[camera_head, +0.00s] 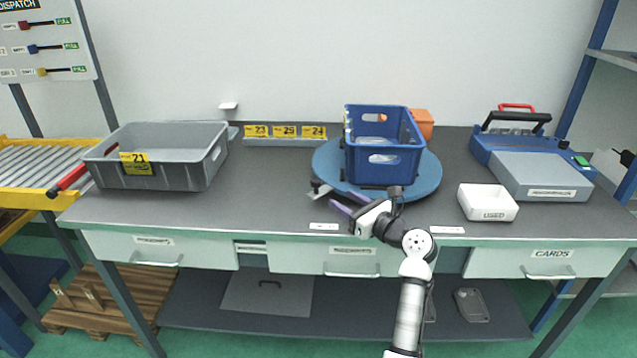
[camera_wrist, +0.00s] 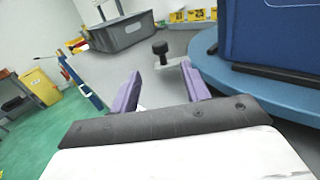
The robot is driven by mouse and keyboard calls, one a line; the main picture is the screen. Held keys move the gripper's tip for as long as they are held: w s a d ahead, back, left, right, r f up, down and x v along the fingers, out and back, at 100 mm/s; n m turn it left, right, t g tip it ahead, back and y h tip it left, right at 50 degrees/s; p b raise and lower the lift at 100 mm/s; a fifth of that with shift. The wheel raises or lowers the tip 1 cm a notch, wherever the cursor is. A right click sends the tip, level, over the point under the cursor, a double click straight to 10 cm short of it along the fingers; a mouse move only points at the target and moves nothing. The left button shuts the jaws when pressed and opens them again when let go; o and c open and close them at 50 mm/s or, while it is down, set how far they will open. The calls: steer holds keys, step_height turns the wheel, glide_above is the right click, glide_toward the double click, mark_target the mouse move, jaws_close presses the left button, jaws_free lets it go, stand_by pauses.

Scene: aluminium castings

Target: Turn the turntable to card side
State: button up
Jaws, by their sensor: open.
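The turntable (camera_head: 428,178) is a round blue disc on the grey bench. It carries a blue crate (camera_head: 384,160) and an orange container (camera_head: 421,122) partly hidden behind the crate. In the wrist view the turntable's edge (camera_wrist: 207,62) is at the right, with the crate (camera_wrist: 270,35) on it. A metal handle with a dark knob (camera_wrist: 160,48) sticks out from the turntable's left front. My gripper (camera_head: 329,195) is at the front left of the turntable, near this handle. In the wrist view its purple fingers (camera_wrist: 160,90) are apart, with the knob beyond and between them.
A grey bin (camera_head: 205,170) tagged 21 stands at the left of the bench. Yellow number tags (camera_head: 285,132) stand at the back. The bench between bin and turntable is clear.

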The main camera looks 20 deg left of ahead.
mark_target(320, 185)
steer(key=p+x, duration=0.1)
steer(key=x, duration=1)
steer(key=shift+w+a+p, duration=0.1)
steer(key=shift+a+p, duration=0.2)
steer(key=shift+c, duration=0.3)
jaws_close()
